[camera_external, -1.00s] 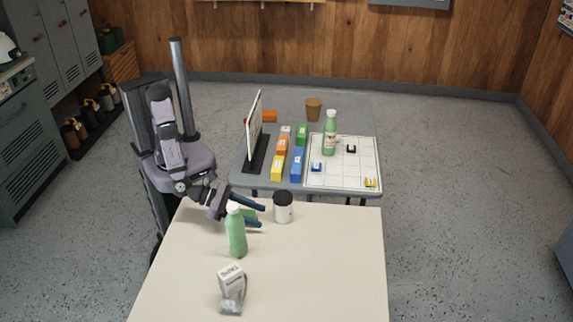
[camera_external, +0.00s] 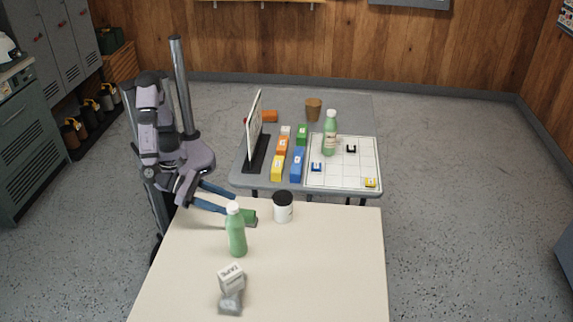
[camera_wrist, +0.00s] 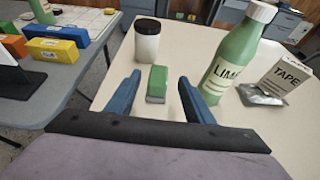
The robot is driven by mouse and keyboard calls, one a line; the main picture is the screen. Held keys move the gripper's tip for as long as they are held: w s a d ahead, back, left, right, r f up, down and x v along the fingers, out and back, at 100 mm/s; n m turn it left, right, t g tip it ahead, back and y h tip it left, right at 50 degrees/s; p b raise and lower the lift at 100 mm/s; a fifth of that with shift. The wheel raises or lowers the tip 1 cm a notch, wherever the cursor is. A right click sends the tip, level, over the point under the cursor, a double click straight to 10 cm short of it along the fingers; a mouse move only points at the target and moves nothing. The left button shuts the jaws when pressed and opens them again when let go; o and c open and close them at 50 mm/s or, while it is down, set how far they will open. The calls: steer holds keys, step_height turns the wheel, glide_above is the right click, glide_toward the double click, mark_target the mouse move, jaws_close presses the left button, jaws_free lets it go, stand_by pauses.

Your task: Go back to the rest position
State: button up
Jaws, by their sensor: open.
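My gripper (camera_external: 212,198) has blue fingers and is open and empty, above the back left of the cream table (camera_external: 330,270). In the wrist view my gripper (camera_wrist: 158,95) shows its two fingers apart, with a small green block (camera_wrist: 157,84) lying on the table beyond the gap between them. The green block (camera_external: 249,217) also shows in the external view, partly hidden behind a green bottle (camera_external: 236,236). The bottle stands upright and reads LIME in the wrist view (camera_wrist: 232,58).
A white jar with black lid (camera_external: 283,209) stands near the table's back edge. A TAPE box (camera_external: 231,281) with a grey packet is at the front. The grey table (camera_external: 350,102) behind holds colored boxes, a grid board (camera_external: 340,175), another bottle (camera_external: 330,135), a brown cup (camera_external: 313,109) and an upright panel (camera_external: 254,125).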

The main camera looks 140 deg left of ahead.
steer(key=shift+s+d+r, duration=0.2)
steer(key=shift+s+d, duration=0.2)
steer(key=shift+s, duration=0.05)
steer(key=w+d+r+m+h+p, duration=0.1)
steer(key=d+r+m+h+p, duration=0.5)
steer(key=m, duration=0.7)
steer(key=w+d+r+m+h+p, duration=0.1)
steer(key=d+r+m+h+p, duration=0.2)
steer(key=m+p, duration=0.7)
steer(key=s+a+m+g+p, duration=0.4)
steer(key=s+m, duration=0.7)
steer(key=s+a+m+g+p, duration=0.4)
steer(key=s+a+m+g, duration=0.1)
steer(key=s+m, duration=0.6)
steer(key=shift+r+g+h, duration=0.3)
steer(key=shift+r, duration=0.15)
